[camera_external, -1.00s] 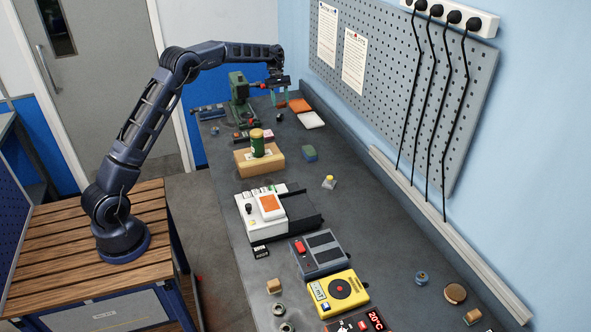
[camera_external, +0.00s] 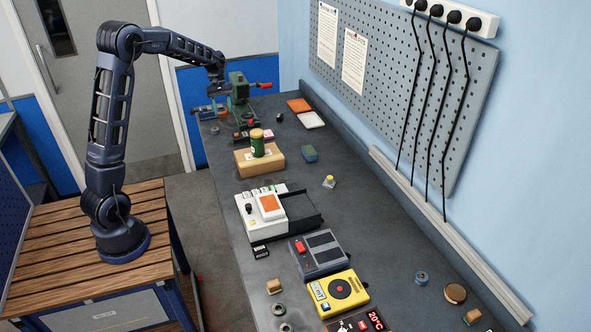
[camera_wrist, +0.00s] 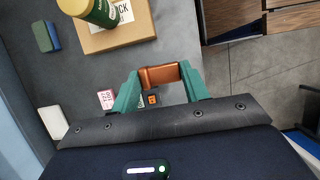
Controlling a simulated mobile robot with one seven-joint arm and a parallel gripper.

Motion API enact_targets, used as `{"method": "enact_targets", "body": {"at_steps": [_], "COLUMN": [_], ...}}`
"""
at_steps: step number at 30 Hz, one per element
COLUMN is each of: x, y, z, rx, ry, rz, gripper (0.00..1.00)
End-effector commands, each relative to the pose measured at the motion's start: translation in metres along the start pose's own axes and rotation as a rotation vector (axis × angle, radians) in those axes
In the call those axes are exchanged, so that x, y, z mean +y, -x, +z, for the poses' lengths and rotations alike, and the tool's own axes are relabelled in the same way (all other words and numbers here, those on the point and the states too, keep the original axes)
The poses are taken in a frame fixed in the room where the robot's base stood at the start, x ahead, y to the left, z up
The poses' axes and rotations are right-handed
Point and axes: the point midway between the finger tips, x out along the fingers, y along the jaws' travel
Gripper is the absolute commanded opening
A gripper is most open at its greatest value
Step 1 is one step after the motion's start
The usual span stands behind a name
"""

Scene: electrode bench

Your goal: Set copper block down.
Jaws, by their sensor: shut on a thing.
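The copper block (camera_wrist: 160,76) is a small orange-brown bar between the two green fingertips in the wrist view. My gripper (camera_wrist: 162,79) is shut on it. Below it in that view lie the bench's grey top and a small dark block with an orange mark (camera_wrist: 152,98).
A pink label block (camera_wrist: 106,98) lies near my gripper in the wrist view. An orange pad (camera_external: 299,105) and white pad (camera_external: 311,119) lie at the back right, with bare bench around them.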

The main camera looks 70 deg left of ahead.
Motion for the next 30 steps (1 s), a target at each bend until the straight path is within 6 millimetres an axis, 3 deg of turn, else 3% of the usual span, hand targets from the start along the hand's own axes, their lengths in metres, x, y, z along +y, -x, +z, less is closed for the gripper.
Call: {"method": "enact_targets", "body": {"at_steps": [5, 24, 30], "x": [-0.009, -0.008, -0.007], "y": [-0.013, -0.134, -0.146], "z": [-0.003, -0.052, -0.058], "rx": [-0.003, -0.004, -0.002], "ry": [0.0, 0.0, -0.001], "rz": [-0.001, -0.002, 0.001], "gripper": [0.14, 0.14, 0.14]}}
